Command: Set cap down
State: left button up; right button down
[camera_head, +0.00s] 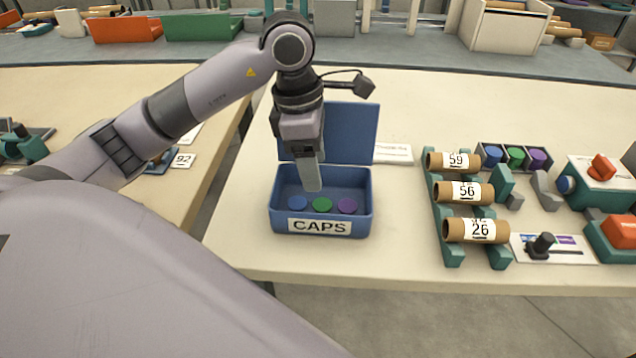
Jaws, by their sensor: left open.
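A blue box labelled CAPS (273,214) stands with its lid (354,125) open on the pale table. Inside lie a blue cap (298,203), a green cap (322,204) and a purple cap (348,205) in a row. My left gripper (312,186) points down over the box, its fingertip just above and behind the caps. It is open, and I see no cap held in it. Only one finger shows clearly; the other is hidden. My right gripper is not in view.
Right of the box, a teal rack (448,254) holds cardboard tubes marked 59 (441,162), 56 (453,192) and 26 (462,230). Behind it a dark tray (502,167) holds blue, green and purple pieces. Teal machines (596,190) stand far right.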

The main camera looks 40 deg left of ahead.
pick_arm(q)
jog(key=shift+s+a+r, duration=0.1)
jog(key=shift+a+r, duration=0.05)
jog(key=shift+r, duration=0.95)
jog(key=shift+s+a+r, duration=0.1)
jog(key=shift+r, duration=0.95)
